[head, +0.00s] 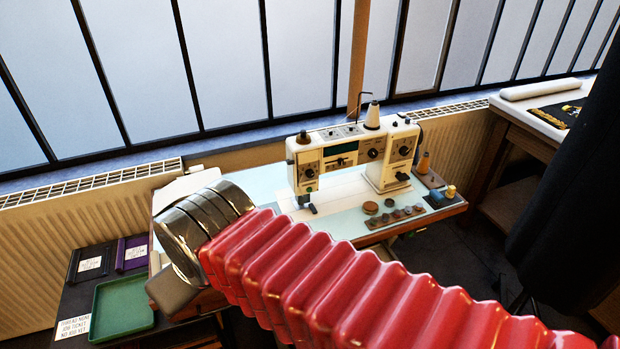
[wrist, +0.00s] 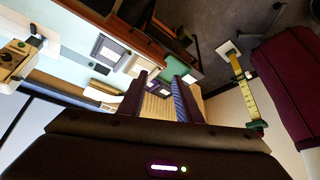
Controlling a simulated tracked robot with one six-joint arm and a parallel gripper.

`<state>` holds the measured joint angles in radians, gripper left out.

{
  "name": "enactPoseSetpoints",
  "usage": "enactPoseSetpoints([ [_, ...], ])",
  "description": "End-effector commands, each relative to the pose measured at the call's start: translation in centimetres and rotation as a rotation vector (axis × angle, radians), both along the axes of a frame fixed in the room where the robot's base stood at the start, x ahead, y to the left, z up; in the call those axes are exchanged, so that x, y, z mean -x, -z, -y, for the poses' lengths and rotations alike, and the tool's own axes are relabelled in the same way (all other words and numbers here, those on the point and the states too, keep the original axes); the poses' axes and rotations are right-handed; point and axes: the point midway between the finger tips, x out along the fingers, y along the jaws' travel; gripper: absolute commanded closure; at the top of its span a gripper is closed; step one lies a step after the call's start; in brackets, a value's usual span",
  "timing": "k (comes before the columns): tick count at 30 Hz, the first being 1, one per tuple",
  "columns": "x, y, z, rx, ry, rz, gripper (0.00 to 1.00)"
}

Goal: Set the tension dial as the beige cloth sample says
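The white sewing machine (head: 340,150) stands on the pale table by the window. Several dark dials show on its front, among them one at the middle (head: 373,153), one at the right (head: 403,151) and one at the lower left (head: 309,173). I cannot tell which is the tension dial, and no settings are readable. Part of the machine also shows at the left edge of the wrist view (wrist: 16,58). I cannot pick out the beige cloth sample. My gripper (wrist: 160,82) has its two fingers apart with nothing visible between them, away from the machine.
A green tray (head: 124,305), a black tray (head: 88,263) and a purple tray (head: 132,252) sit low at left. Round knobs or spools (head: 396,216) lie before the machine. A dark cloth (head: 570,190) hangs at right. A yellow tape (wrist: 246,95) shows in the wrist view.

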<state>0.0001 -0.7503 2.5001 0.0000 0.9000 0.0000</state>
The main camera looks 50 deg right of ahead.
Motion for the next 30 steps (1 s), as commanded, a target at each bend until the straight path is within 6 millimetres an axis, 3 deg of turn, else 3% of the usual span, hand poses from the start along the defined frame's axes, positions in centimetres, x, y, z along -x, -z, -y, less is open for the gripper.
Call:
enactPoseSetpoints([
  [8, -0.6, 0.1, 0.6, 0.006, 0.014, 0.009, 0.62],
  [13, -3.0, 0.6, 2.2, 0.033, 0.069, 0.047, 0.62],
  [21, -8.2, 1.9, 8.8, 0.106, 0.187, 0.157, 0.62],
  [30, -12.1, 3.8, 16.6, 0.181, 0.284, 0.275, 0.62],
])
